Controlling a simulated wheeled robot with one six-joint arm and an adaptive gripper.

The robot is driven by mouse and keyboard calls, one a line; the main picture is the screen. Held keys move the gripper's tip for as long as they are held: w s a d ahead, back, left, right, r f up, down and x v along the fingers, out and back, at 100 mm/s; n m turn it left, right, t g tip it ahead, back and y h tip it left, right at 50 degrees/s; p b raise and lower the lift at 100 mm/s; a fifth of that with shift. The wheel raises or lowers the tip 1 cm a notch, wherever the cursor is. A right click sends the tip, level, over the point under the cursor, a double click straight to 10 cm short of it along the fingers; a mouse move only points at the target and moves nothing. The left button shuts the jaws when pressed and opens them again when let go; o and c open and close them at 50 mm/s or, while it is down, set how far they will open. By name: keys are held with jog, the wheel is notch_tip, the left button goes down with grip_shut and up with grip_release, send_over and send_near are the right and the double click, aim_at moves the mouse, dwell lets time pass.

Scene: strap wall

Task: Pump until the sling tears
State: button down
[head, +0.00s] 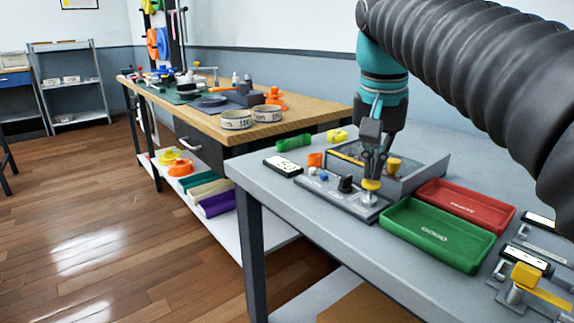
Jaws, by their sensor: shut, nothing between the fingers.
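My gripper (375,172) points down over the grey table in the head view, its fingers shut with nothing between them. Its fingertips are right above a yellow knob (371,185) on a dark control panel (335,193); I cannot tell whether they touch it. The panel also carries a black knob (345,183) and small blue and white buttons. Behind it is a grey open-topped fixture (432,166) with a yellow cylinder (393,164) inside, partly hidden by my gripper. I cannot make out the sling or its state.
A green tray (437,236) and a red tray (466,203) lie right of the panel. A phone-like display (283,166) lies left. A yellow-handled clamp (528,278) stands front right. A wooden bench (290,112) with tape rolls is behind. The table's front-left strip is clear.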

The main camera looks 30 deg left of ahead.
jog(key=shift+f+b, duration=0.8)
jog(key=shift+f, duration=0.35)
jog(key=shift+r, duration=0.2)
jog(key=shift+r+p, duration=1)
jog(key=shift+p, duration=0.25)
jog(key=shift+f, duration=0.15)
